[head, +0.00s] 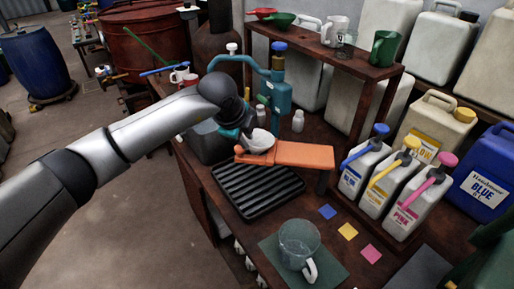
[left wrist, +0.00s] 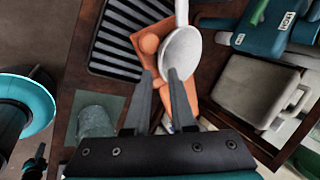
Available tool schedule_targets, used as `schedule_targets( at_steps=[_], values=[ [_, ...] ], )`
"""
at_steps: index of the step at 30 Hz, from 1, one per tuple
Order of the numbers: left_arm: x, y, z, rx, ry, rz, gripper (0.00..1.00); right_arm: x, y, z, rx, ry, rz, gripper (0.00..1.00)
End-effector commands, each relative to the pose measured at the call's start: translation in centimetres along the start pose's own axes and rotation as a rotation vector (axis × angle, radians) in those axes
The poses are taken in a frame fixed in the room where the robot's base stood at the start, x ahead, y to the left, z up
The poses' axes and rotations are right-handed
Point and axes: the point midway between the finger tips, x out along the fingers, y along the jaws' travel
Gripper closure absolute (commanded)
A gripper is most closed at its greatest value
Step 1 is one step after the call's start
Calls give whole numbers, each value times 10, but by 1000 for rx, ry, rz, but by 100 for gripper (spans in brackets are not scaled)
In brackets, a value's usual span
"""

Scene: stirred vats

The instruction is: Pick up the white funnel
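The white funnel (head: 260,141) rests at the left end of an orange board (head: 300,155) on the workbench, partly covered by my left gripper in the head view. In the left wrist view the white funnel (left wrist: 181,52) shows its round bowl, with its narrow spout pointing to the top edge. My left gripper (head: 247,130) is right at the funnel. In the left wrist view its two fingers (left wrist: 160,73) are apart, with the right fingertip overlapping the bowl's edge. Whether they touch it I cannot tell. My right gripper is not in view.
A black ribbed tray (head: 258,190) lies in front of the orange board. A clear jug (head: 299,243) stands near the front edge. A teal pump stand (head: 278,90) rises behind the gripper. Several dye jugs (head: 390,185) stand at the right. A shelf (head: 340,57) holds mugs and funnels.

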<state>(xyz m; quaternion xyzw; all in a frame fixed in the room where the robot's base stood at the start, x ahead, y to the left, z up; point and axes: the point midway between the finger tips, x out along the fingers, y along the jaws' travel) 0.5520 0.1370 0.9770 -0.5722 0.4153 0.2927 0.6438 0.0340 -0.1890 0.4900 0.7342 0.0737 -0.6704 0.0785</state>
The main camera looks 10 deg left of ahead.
Motion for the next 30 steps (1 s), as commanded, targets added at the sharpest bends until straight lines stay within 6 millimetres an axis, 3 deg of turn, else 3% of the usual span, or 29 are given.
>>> schedule_targets(
  at_steps=[7, 18, 27, 30],
  values=[
    [14, 0, -1, 1, 1, 0, 77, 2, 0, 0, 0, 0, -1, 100],
    [55, 0, -2, 1, 1, 0, 77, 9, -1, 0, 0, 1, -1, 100],
    [57, 0, -1, 1, 1, -1, 77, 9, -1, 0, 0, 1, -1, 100],
    [57, 0, -1, 1, 1, -1, 87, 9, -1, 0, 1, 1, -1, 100]
  ],
)
